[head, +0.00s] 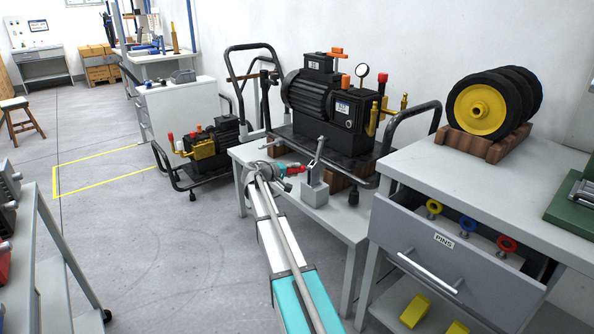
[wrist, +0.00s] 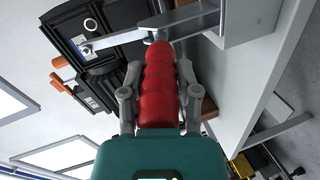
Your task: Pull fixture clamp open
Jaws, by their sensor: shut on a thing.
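The fixture clamp has a grey block base (head: 315,192) on the low table in front of the pump, with a thin metal arm (head: 318,155) rising from it at a tilt. Its red ridged handle (wrist: 158,85) fills the middle of the wrist view, and the metal arm (wrist: 128,41) runs left from its far end. My gripper (head: 279,171) is at the handle, left of the block. In the wrist view, its two grey fingers lie on either side of the red grip, shut on it. The far side of the handle is hidden.
A black pump (head: 325,105) on a tube-frame cart stands right behind the clamp. An open drawer (head: 450,255) with ring-topped pins juts out at the right, under a bench carrying black wheels (head: 492,100). A shelf cart (head: 45,255) stands at the left. The floor between is clear.

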